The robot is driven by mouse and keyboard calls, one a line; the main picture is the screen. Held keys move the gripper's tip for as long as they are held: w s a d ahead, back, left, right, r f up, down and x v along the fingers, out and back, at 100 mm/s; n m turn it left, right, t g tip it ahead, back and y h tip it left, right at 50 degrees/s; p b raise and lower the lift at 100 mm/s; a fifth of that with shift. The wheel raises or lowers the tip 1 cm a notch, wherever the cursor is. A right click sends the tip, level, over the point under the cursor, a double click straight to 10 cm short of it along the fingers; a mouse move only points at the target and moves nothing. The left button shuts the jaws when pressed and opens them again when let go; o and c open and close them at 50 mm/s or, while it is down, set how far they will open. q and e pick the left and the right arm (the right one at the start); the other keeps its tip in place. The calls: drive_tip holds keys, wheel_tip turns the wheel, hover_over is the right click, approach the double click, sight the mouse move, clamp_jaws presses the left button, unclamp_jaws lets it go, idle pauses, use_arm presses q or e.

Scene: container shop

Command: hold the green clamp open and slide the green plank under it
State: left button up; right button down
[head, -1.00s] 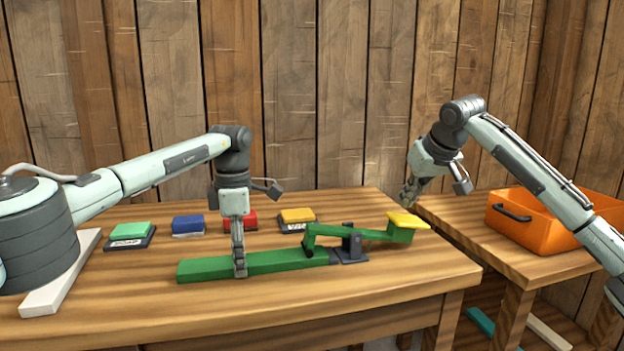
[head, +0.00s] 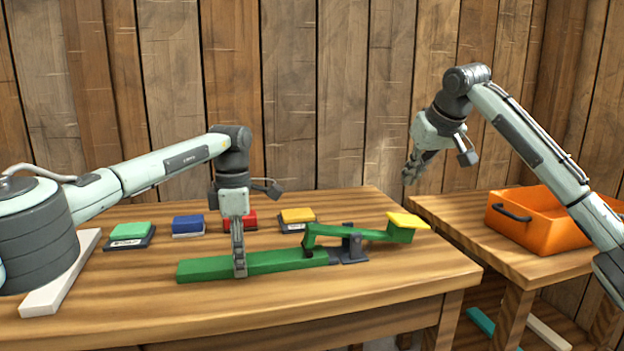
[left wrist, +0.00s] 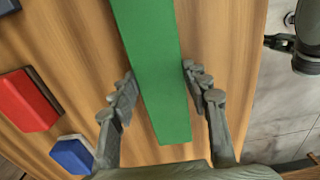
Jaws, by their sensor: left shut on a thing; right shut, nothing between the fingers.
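The green plank (head: 200,270) lies flat on the wooden table, its right end at the dark base of the green clamp (head: 330,231). The clamp's left tip sits over the plank near that end and appears to touch its top. Its right end carries a yellow pad (head: 408,220) and is raised off the table. My left gripper (head: 240,272) is shut on the plank around its middle; the left wrist view shows the plank (left wrist: 155,70) between both fingers. My right gripper (head: 409,178) is shut and empty, in the air above the pad, apart from it.
Green (head: 130,231), blue (head: 188,225), red (head: 247,221) and yellow (head: 298,215) blocks stand along the back of the table. A pale board (head: 60,280) lies at the left. An orange crate (head: 545,228) stands on the right table. The table's front is clear.

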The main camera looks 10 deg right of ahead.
use_arm(q)
drive_tip(key=o, duration=1.2)
drive_tip(key=shift+d+r, duration=0.1)
drive_tip(key=shift+d, duration=0.2)
drive_tip(key=shift+o, duration=0.9)
drive_tip(key=shift+a, duration=0.15)
